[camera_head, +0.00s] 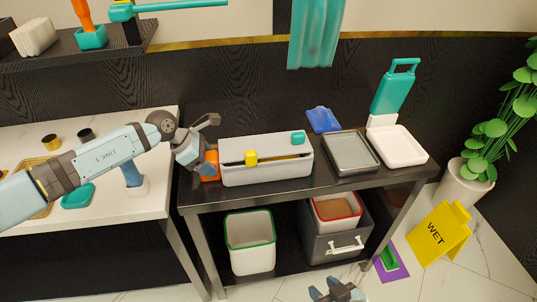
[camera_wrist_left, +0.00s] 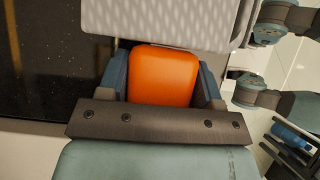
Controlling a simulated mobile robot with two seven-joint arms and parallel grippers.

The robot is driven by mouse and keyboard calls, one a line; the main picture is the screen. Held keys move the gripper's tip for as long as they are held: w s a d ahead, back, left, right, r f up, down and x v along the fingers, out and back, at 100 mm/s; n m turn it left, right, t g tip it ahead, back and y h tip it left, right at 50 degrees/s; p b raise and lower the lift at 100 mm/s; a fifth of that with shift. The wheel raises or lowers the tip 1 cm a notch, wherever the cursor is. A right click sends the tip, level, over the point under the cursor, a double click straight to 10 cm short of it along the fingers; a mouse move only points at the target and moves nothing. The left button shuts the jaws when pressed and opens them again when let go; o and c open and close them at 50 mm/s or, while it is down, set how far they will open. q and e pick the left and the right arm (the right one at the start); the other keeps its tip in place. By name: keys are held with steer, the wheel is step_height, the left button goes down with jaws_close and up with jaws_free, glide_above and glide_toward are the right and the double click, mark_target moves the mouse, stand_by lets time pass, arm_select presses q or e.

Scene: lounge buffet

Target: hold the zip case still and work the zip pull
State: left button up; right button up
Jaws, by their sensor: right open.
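The zip case (camera_head: 265,173) is a long light-grey box-shaped case on the dark table. Its orange end tab (camera_head: 210,165) is at the left end, and a teal piece (camera_head: 298,137) is on top at the right. The yellow zip pull (camera_head: 251,157) sits left of the middle of a dark slit along the case. My left gripper (camera_head: 207,163) is at the left end, its fingers on both sides of the orange tab, which also shows in the left wrist view (camera_wrist_left: 163,76). My right gripper (camera_head: 337,286) is open and empty, low in front of the table, away from the case.
A grey tray (camera_head: 350,153), a white tray (camera_head: 398,146) and a blue dustpan-like item (camera_head: 322,119) lie right of the case. Bins (camera_head: 250,257) stand on the lower shelf. A yellow wet-floor sign (camera_head: 441,234) and a plant (camera_head: 490,150) are at the right.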

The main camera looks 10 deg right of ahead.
arm_select(q)
steer(key=c, duration=0.9)
steer(key=shift+o, duration=0.2)
steer(key=shift+f, duration=0.1)
